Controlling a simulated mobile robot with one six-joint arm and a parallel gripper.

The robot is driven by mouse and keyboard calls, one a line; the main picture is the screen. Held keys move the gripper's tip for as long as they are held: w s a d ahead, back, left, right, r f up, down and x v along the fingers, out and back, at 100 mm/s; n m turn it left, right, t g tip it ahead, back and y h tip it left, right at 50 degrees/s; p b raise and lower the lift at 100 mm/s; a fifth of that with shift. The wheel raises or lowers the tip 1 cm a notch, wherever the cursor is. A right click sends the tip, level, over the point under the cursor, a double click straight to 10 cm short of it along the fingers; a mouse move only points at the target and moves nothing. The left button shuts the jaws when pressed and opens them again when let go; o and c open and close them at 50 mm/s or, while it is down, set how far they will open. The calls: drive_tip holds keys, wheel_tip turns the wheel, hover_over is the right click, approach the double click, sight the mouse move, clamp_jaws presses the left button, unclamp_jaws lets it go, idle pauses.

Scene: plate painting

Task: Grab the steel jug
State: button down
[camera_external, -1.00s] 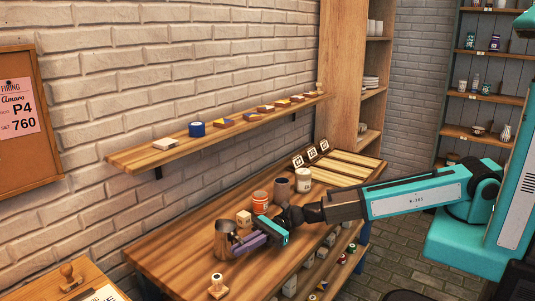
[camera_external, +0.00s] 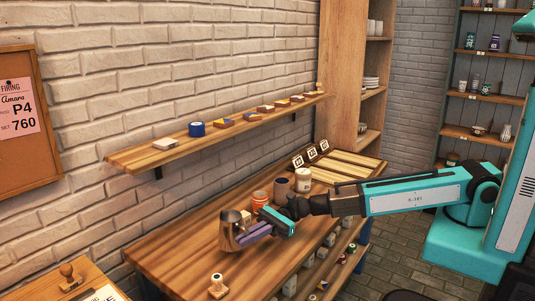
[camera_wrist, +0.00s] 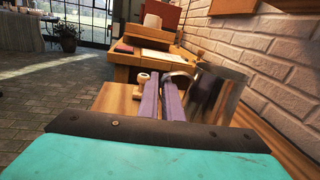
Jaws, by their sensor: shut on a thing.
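The steel jug (camera_external: 229,230) is a shiny metal vessel near the left part of the wooden workbench (camera_external: 180,262). My gripper (camera_external: 244,236) reaches in from the right, its purple fingers shut on the steel jug. The jug looks slightly raised off the bench. In the wrist view the purple fingers (camera_wrist: 161,100) point ahead, and the reflective jug (camera_wrist: 212,88) shows at their right. The fingers hide part of the jug.
A wooden block (camera_external: 246,218), an orange-labelled jar (camera_external: 259,201), a dark cup (camera_external: 281,189) and a white jar (camera_external: 303,180) stand behind my gripper. A stamp (camera_external: 217,286) stands at the bench's front edge. A wall shelf (camera_external: 180,145) hangs above.

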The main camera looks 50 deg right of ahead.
drive_tip(key=s+d+r, duration=0.1)
drive_tip(key=s+d, duration=0.3)
drive_tip(key=s, duration=0.1)
drive_tip(key=shift+d, duration=0.25)
idle(0.3)
drive_tip(key=s+d+p, duration=0.1)
drive_tip(key=p, duration=0.3)
drive_tip(key=s+d+p, duration=0.1)
drive_tip(key=p, duration=0.2)
drive_tip(key=s+d+p, duration=0.1)
drive_tip(key=p, duration=0.3)
drive_tip(key=shift+s+r+p, duration=0.25)
drive_tip(key=shift+p, duration=0.05)
idle(0.5)
drive_tip(key=shift+s+d, duration=0.1)
drive_tip(key=shift+s+d+p, duration=0.6)
drive_tip(key=shift+s+p, duration=0.05)
drive_tip(key=shift+p, duration=1.1)
drive_tip(key=shift+s+d+p, duration=0.3)
drive_tip(key=shift+s+p, duration=0.05)
drive_tip(key=shift+p, duration=0.25)
